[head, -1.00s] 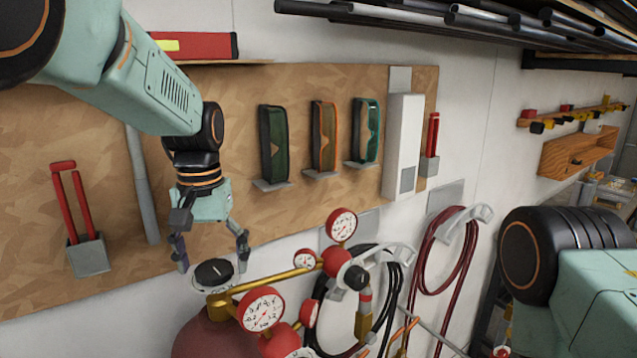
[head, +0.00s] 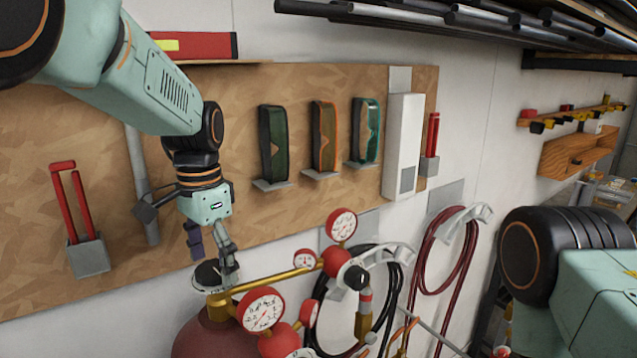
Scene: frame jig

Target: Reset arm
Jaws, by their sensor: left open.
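My left gripper (head: 213,260) hangs from my arm at the left of the head view, fingers pointing down. It is open and I see nothing between its fingers. It is in front of the wooden tool board and overlaps the dark cap (head: 207,277) of the red gas cylinder (head: 215,335) in the picture; I cannot tell whether it touches. My right arm shows only in part at the right edge, and its gripper is not in view.
Brass pipework with red gauges (head: 262,309) stands close to the left gripper. Coiled hoses (head: 440,260) hang to the right. Pipes (head: 490,22) lie on a rack above.

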